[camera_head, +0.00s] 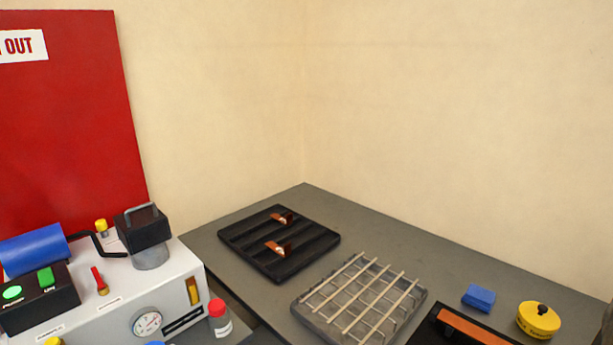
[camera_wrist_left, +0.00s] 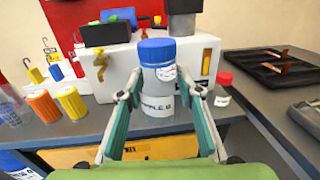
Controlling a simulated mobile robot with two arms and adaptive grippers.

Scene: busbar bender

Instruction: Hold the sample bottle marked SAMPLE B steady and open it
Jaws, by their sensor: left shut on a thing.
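The sample bottle (camera_wrist_left: 158,100) has a blue cap (camera_wrist_left: 156,52) and a white label reading roughly "SAMPLE B". It stands upright between the fingers of my left gripper (camera_wrist_left: 163,97), which is shut on its body from both sides. The cap is on and sits above the fingers. In the head view only a bit of blue (camera_head: 155,343) shows at the bottom edge, perhaps this cap. My right gripper is in neither view.
The white machine (camera_head: 130,300) stands behind the bottle. A red-capped bottle (camera_head: 219,320) is to its right. A black tray (camera_head: 278,243), wire rack (camera_head: 360,300), blue block (camera_head: 479,297) and yellow round item (camera_head: 538,319) occupy the bench.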

